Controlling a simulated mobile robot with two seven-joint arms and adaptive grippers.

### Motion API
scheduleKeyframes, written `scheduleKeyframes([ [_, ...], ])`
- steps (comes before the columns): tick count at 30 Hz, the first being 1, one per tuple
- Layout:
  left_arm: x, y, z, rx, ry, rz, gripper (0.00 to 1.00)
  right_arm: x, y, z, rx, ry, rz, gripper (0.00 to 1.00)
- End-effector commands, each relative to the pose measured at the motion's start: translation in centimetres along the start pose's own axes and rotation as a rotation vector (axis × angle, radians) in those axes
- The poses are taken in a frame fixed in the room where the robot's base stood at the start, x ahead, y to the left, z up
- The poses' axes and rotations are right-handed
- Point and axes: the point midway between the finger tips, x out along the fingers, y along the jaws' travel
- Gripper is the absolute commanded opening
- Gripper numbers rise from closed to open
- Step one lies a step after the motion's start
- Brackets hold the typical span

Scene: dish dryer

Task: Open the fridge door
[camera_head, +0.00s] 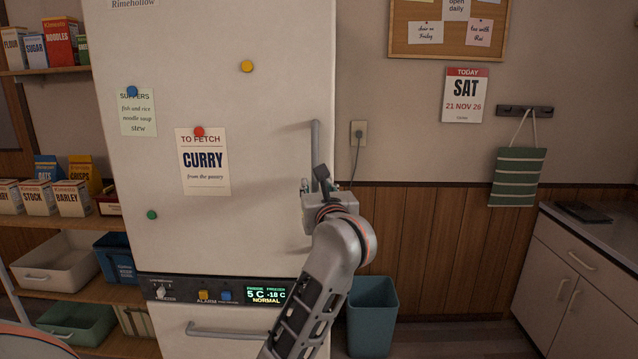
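The fridge (220,80) is a tall cream-white unit, and its upper door looks shut. A grey vertical bar handle (316,140) stands on the door's right side. The gripper's body and my wrist hide the lower end of the handle. I cannot tell whether the fingers are closed around the bar or only beside it.
Below the door are a control panel (215,291) and a lower door with a horizontal handle (238,330). Shelves with boxes and bins (62,262) stand close on the left. A blue-grey bin (371,318) is right of the fridge. A counter (590,235) stands farther right.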

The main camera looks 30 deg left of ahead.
Motion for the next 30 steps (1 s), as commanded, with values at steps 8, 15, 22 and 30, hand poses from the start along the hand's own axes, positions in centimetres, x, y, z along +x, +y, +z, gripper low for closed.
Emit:
scheduleKeyframes([
  [8,3.1,0.0,0.0,0.002,-0.001,0.001,0.28,0.1,0.0,0.3,0.0,-0.004,0.0,0.4],
  [15,3.4,0.0,0.0,0.001,-0.001,0.001,0.28,0.1,0.1,0.4,-0.001,-0.005,0.003,0.4],
  [22,3.4,0.0,0.0,0.001,-0.001,0.001,0.0,0.1,0.2,0.5,-0.001,-0.008,0.004,0.4],
  [30,3.3,0.1,0.0,0.001,-0.001,-0.001,0.0,-0.1,0.1,0.7,0.0,-0.011,0.003,0.4],
])
